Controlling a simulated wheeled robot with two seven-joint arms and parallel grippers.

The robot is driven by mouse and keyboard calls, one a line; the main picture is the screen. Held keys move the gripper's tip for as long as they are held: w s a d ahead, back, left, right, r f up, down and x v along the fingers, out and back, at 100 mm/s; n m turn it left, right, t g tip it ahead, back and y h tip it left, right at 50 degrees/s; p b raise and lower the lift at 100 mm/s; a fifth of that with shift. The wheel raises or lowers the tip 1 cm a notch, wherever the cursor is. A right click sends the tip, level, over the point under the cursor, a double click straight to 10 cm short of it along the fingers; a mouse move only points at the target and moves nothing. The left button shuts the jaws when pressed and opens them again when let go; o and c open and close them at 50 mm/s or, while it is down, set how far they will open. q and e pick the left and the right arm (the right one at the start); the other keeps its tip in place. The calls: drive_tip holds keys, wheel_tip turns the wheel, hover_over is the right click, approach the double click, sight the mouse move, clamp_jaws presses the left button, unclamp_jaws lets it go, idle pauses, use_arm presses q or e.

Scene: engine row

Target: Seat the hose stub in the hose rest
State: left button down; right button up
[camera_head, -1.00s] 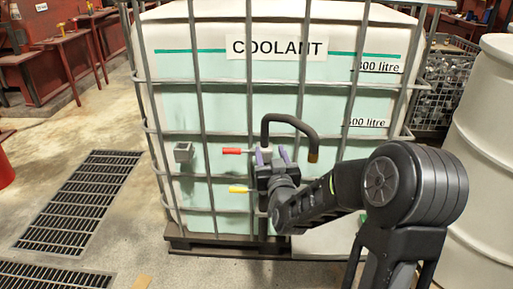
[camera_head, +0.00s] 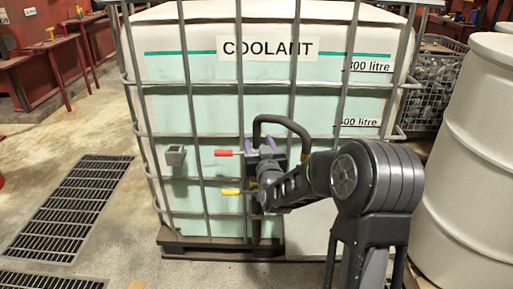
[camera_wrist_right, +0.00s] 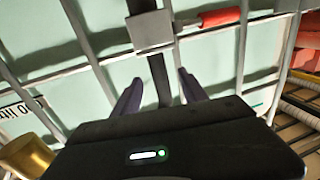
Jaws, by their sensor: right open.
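The hose stub (camera_head: 284,122) is a black hose bent in an arch at the front of the coolant tank's cage. Its near-vertical leg rises from a grey block with a red handle (camera_head: 223,153). A small grey open box (camera_head: 176,156), apparently the hose rest, is on the cage left of the red handle. My right gripper (camera_head: 257,144) is open; its purple fingers stand either side of the dark hose leg (camera_wrist_right: 158,85), without closing on it. My left gripper is out of view.
The cage bars (camera_head: 240,100) cross in front of the white tank. A yellow handle (camera_head: 230,192) sits below the red one. A pale drum (camera_head: 475,160) stands at right, and a wire bin (camera_head: 437,80) behind it. The floor at left, with grates (camera_head: 75,205), is clear.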

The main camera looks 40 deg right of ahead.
drive_tip(key=shift+w+d, duration=0.3)
drive_tip(key=shift+w, duration=0.35)
clamp_jaws()
idle(0.5)
idle(0.7)
drive_tip(key=shift+r, duration=0.15)
